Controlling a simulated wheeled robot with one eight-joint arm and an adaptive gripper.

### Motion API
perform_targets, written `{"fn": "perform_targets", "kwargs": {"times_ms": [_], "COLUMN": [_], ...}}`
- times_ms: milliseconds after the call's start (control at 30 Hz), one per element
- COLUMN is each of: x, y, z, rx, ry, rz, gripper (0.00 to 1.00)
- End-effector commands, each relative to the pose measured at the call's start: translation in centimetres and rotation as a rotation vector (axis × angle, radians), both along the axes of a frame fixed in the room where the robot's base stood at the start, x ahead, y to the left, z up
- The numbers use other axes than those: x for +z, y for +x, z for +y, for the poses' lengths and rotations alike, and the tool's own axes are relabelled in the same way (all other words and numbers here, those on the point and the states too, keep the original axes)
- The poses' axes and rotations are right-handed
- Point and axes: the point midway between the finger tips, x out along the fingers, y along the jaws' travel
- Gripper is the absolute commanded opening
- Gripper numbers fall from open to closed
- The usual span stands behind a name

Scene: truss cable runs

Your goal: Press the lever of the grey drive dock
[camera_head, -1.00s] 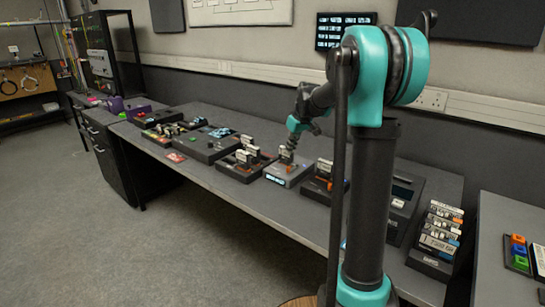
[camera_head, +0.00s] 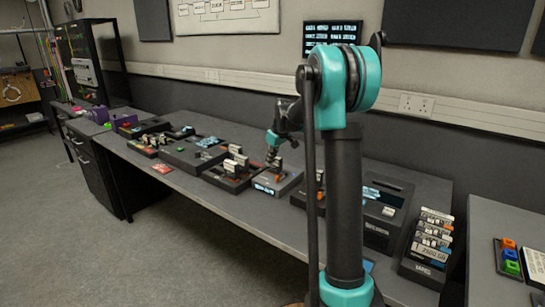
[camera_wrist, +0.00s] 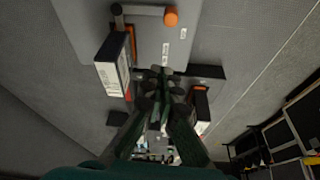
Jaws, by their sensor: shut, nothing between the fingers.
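The grey drive dock (camera_head: 285,185) sits on the long bench in the head view, with a lit blue display on its front. In the wrist view its pale grey top (camera_wrist: 85,18) fills the upper part. A lever (camera_wrist: 145,11), a grey bar with an orange end, lies across that top. A drive with a white label (camera_wrist: 113,72) stands beside it at the left. My gripper (camera_head: 272,157) is over the dock in the head view. In the wrist view my gripper (camera_wrist: 161,75) is shut and empty, below the lever in the picture. Whether it touches anything is unclear.
Dark docks with upright drives (camera_head: 232,168) stand close at the left of the grey dock. A larger dark unit (camera_head: 385,210) and a rack of drives (camera_head: 428,245) stand to the right. The floor in front of the bench is clear.

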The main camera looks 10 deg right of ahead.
Motion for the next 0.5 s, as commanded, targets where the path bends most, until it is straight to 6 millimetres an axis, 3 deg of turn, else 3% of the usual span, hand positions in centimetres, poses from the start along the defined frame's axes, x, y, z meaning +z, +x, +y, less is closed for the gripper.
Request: {"fn": "perform_targets", "kwargs": {"times_ms": [267,500], "x": [-4.7,-4.7], "y": [1.4,-1.1], "z": [1.0,-0.8], "rx": [0.0,-0.001], "ry": [0.0,0.0], "rz": [0.0,0.0], "gripper": [0.0,0.0]}}
